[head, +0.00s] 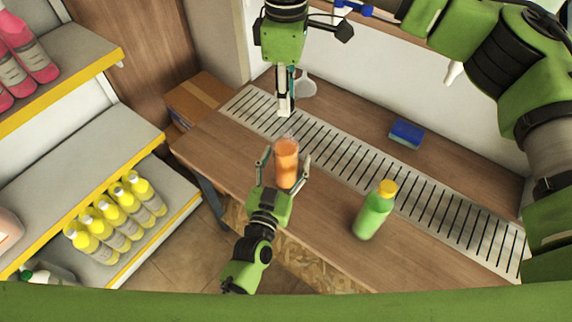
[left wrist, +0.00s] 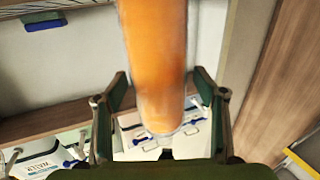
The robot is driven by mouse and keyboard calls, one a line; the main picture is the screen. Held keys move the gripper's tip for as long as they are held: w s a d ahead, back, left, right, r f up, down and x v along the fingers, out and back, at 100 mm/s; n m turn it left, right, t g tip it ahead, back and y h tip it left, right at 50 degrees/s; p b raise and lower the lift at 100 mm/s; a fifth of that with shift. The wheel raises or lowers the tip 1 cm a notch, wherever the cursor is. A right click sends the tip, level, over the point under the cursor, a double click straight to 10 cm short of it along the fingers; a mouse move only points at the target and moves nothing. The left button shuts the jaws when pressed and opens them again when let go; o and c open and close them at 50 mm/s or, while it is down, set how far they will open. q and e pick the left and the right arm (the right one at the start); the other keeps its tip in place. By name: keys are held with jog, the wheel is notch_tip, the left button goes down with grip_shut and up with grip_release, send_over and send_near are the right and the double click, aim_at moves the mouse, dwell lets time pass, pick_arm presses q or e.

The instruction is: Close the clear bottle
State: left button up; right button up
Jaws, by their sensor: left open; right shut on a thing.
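The clear bottle (head: 286,163), full of orange liquid, stands upright on the wooden counter, and no cap shows on its top. My left gripper (head: 285,159) is open, with one finger on each side of the bottle. In the left wrist view the orange bottle (left wrist: 155,60) rises between the spread fingers, its clear end near the palm side. My right gripper (head: 284,107) points down above and behind the bottle, apart from it. It is shut on a small pale thing, mostly hidden by the fingers; I cannot tell for sure that it is the cap.
A green bottle with a yellow cap (head: 374,210) stands at the right on the counter. A slotted metal grate (head: 335,145) runs along the counter, with a blue sponge (head: 406,134) behind it. Shelves at the left hold yellow bottles (head: 119,214). Bare counter lies between the two bottles.

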pick_arm(q)
jog(key=c, duration=1.7)
jog(key=shift+c, duration=0.2)
pick_arm(e)
jog(key=shift+f, duration=2.5)
jog(key=shift+f, duration=0.1)
jog(key=shift+f, duration=0.75)
jog(key=shift+f, duration=0.55)
